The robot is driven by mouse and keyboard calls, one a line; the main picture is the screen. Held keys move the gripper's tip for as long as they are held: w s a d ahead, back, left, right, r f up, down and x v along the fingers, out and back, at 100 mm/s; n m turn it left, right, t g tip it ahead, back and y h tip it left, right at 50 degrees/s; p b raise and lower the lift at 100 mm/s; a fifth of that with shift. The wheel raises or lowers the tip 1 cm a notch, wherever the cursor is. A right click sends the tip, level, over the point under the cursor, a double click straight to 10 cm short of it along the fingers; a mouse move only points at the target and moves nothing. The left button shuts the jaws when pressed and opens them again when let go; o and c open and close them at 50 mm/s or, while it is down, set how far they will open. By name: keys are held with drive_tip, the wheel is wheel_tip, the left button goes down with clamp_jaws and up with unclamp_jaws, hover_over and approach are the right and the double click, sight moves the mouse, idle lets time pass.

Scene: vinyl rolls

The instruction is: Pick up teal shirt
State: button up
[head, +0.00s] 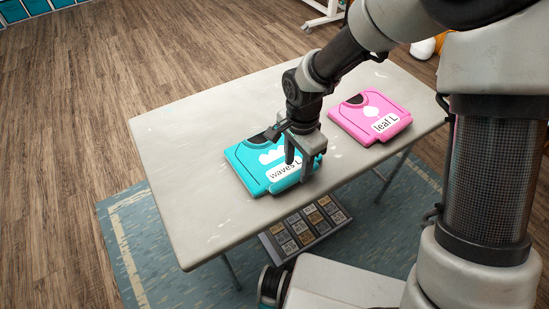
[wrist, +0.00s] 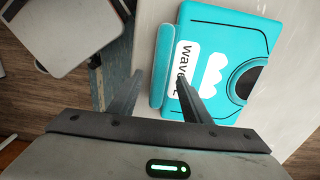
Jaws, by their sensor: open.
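The teal shirt (head: 250,167) lies folded on the table, with a white wave print, a dark collar opening and a white label reading "waves L". My gripper (head: 297,165) is open, pointing down over the shirt's lower right part and hiding some of it. In the wrist view the teal shirt (wrist: 228,32) fills the upper right. In that view my gripper (wrist: 157,90) has its two fingers apart, on either side of the shirt's rolled edge (wrist: 162,65). I cannot tell whether the fingers touch the cloth.
A folded pink shirt (head: 369,117) labelled "leaf L" lies to the right on the same grey table (head: 180,200). The table's left side is bare. A tray of small labelled items (head: 305,228) sits below the front edge, above a blue rug (head: 130,230).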

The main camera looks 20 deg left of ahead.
drive_tip(key=shift+f, duration=1.4)
clamp_jaws()
